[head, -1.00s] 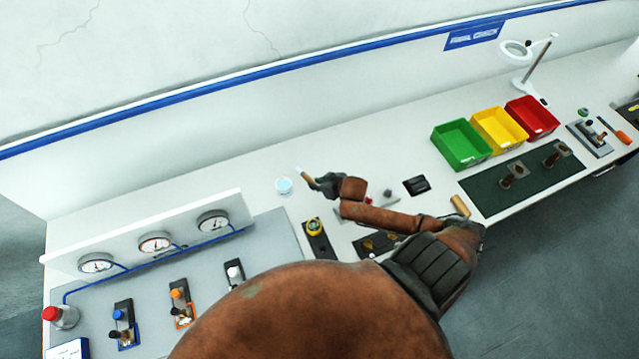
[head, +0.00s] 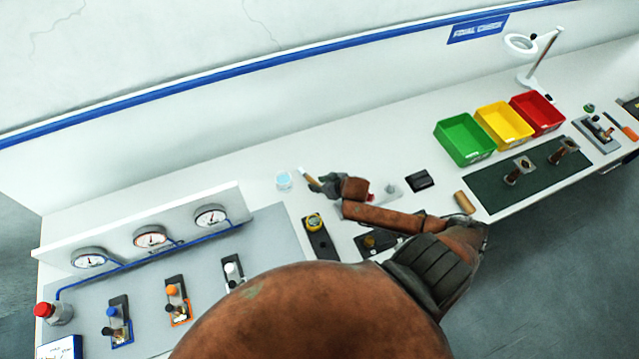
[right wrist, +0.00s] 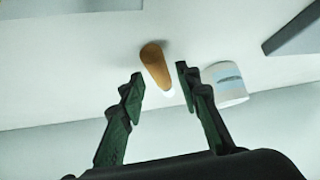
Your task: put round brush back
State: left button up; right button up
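The round brush (head: 308,176) has an orange-brown handle and a pale tip. In the head view it is at the fingertips of my right gripper (head: 319,183). In the right wrist view the brush (right wrist: 155,66) appears between and just beyond the two fingers (right wrist: 160,82), with a visible gap on both sides. The right gripper is open there, and its fingers do not appear to touch the brush. The brush's dark shadow is by its handle end. A white cup with a blue band (head: 284,180) stands beside it, also in the right wrist view (right wrist: 226,82). My left gripper is not in view.
A yellow-topped item on a black plate (head: 315,224) and a black block (head: 420,180) are near my right arm. A tan cylinder (head: 464,202) lies near the front edge. Green (head: 465,150), yellow and red bins stand further right. A gauge panel (head: 150,232) is left.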

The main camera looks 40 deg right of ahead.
jog(key=shift+o, duration=0.4)
jog(key=shift+s+r, duration=0.1)
jog(key=shift+s, duration=0.1)
jog(key=v, duration=1.1)
jog(key=shift+s+r, duration=0.2)
jog(key=shift+r, duration=0.05)
jog(key=shift+d, duration=0.1)
